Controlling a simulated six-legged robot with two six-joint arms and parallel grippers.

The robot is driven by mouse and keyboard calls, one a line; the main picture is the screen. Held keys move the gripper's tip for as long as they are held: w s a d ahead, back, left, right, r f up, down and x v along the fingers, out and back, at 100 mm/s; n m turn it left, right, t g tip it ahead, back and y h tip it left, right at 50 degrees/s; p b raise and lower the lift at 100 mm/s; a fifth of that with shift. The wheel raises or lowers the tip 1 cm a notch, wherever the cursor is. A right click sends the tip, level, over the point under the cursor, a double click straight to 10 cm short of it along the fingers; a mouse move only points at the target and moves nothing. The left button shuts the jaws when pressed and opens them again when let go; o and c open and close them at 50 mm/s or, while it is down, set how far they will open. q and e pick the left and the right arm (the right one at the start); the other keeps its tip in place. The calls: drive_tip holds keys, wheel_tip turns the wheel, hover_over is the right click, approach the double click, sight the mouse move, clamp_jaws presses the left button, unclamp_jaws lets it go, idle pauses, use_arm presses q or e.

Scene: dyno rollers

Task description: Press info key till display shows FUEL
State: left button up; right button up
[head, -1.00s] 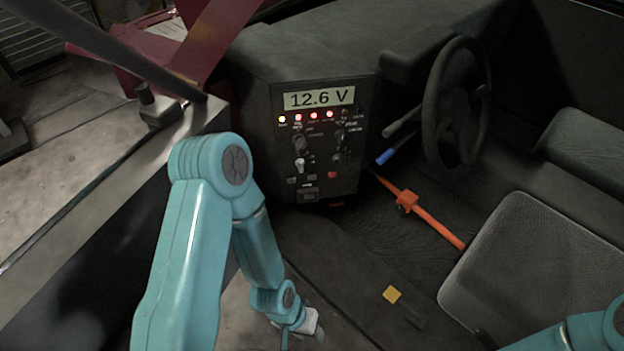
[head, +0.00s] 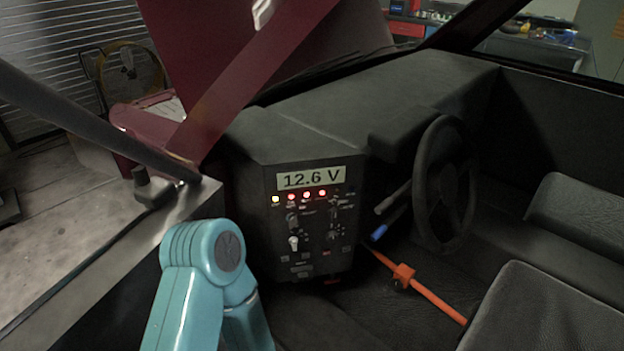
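The display (head: 311,178) at the top of the black instrument panel (head: 300,270) reads 12.6 V. Under the lights are knobs, a pale-tipped switch (head: 293,242) and several small keys (head: 302,268) low on the panel. Their labels are too small to read, so I cannot tell which one is the info key. My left arm stands at the lower left, in front of and left of the panel. Its gripper is below the picture edge. My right arm and gripper are out of view.
A steering wheel (head: 443,185) and a blue-tipped lever (head: 379,232) are right of the panel. An orange bar (head: 437,300) crosses the floor. Seats (head: 545,310) fill the lower right. A door sill and dark pillar (head: 90,112) bound the left. The space before the panel is mostly open.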

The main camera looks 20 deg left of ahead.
use_arm(q)
clamp_jaws()
idle(1.9)
